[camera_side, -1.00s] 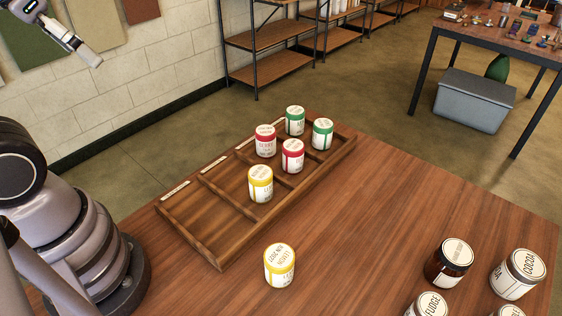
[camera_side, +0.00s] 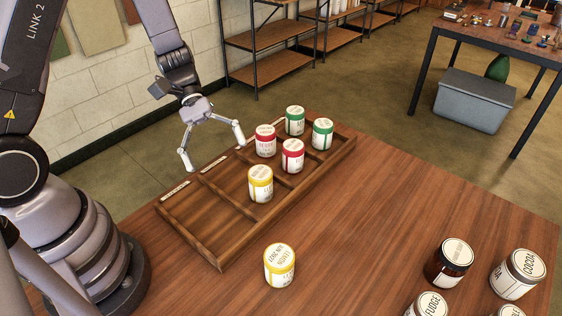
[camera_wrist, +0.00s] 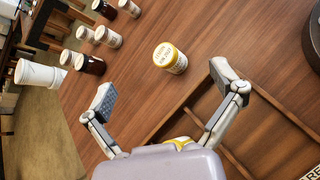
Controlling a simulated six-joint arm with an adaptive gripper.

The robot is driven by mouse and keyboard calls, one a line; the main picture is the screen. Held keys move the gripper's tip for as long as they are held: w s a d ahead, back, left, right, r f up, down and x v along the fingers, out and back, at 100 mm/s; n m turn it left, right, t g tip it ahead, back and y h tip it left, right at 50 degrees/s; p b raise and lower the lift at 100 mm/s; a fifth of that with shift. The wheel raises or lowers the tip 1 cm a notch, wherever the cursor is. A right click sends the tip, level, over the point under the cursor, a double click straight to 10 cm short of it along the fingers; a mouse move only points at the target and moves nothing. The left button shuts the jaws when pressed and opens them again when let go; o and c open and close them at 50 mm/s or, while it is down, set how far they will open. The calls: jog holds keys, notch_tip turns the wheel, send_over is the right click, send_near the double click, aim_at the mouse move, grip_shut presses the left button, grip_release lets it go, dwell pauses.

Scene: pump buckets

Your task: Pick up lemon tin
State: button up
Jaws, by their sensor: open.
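A white tin with yellow bands, its label partly legible as lemon (camera_side: 280,265), stands upright on the bare table in front of the tray. It also shows in the wrist view (camera_wrist: 170,58), beyond and between my fingertips. A second yellow-banded tin (camera_side: 261,184) stands in a tray compartment; in the wrist view it is mostly hidden behind my gripper body. My gripper (camera_side: 213,146) is open and empty, above the tray's far left side and apart from both yellow tins. Its two spread fingers also show in the wrist view (camera_wrist: 166,85).
The wooden divided tray (camera_side: 222,262) holds two red-banded tins (camera_side: 292,155) and two green-banded tins (camera_side: 322,134). Several jars, including a dark brown one (camera_side: 448,262), stand at the table's front right.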

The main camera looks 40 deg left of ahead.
jog(key=f+n+h, duration=0.1)
jog(key=f+n, duration=0.1)
jog(key=f, duration=0.2)
jog(key=d+f+n+t+h, duration=0.1)
jog(key=f+n, duration=0.2)
jog(key=f, duration=0.2)
jog(key=w+d+f+n+t+h, duration=0.1)
jog(key=f+n, duration=0.2)
jog(key=f, duration=0.1)
jog(key=shift+f, duration=0.4)
send_near(290, 274)
jog(key=shift+d+f, duration=0.55)
jog(key=shift+d, duration=0.2)
jog(key=x, duration=0.5)
jog(key=shift+s+d, duration=0.15)
jog(key=shift+d, duration=0.15)
jog(key=shift+c, duration=0.3)
jog(key=c, duration=1.3)
